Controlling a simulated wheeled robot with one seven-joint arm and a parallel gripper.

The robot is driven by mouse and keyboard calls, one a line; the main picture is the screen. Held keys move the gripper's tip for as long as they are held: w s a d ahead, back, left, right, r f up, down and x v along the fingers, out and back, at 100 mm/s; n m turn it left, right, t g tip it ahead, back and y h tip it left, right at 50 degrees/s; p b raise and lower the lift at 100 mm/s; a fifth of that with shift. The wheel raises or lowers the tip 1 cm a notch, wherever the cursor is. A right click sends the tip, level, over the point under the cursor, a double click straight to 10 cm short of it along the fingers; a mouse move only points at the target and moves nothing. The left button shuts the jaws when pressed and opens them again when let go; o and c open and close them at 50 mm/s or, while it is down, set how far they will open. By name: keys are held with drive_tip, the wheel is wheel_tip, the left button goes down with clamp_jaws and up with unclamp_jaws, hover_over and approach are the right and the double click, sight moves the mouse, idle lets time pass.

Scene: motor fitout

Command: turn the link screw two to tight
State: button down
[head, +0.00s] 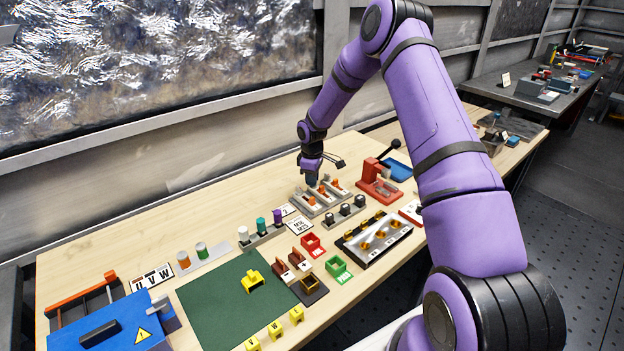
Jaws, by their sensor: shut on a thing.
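My gripper (312,180) points down at the grey slotted block (329,203) in the middle of the bench. Small orange pieces (335,184) stand on this block. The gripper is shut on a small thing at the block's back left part. The fingers hide most of it, so I cannot tell which piece it is or how tightly it sits. A black terminal board (393,243) with pale links and several brass-orange pieces lies nearer, to the right. I cannot read any number marking screw two.
A red press (378,188) with a black lever stands close right of the gripper. A holder with dark round knobs (345,210) lies just in front. A green mat (225,305) and blue box (100,335) are at the left. Bare wood lies back left.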

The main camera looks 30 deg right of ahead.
drive_tip(key=m, duration=0.6)
drive_tip(key=shift+w+d, duration=0.1)
drive_tip(key=shift+m, duration=0.4)
idle(0.3)
drive_tip(key=c, duration=1.2)
unclamp_jaws()
drive_tip(key=shift+r, duration=0.1)
wheel_tip(320, 180, up, 11)
drive_tip(key=shift+f, duration=0.2)
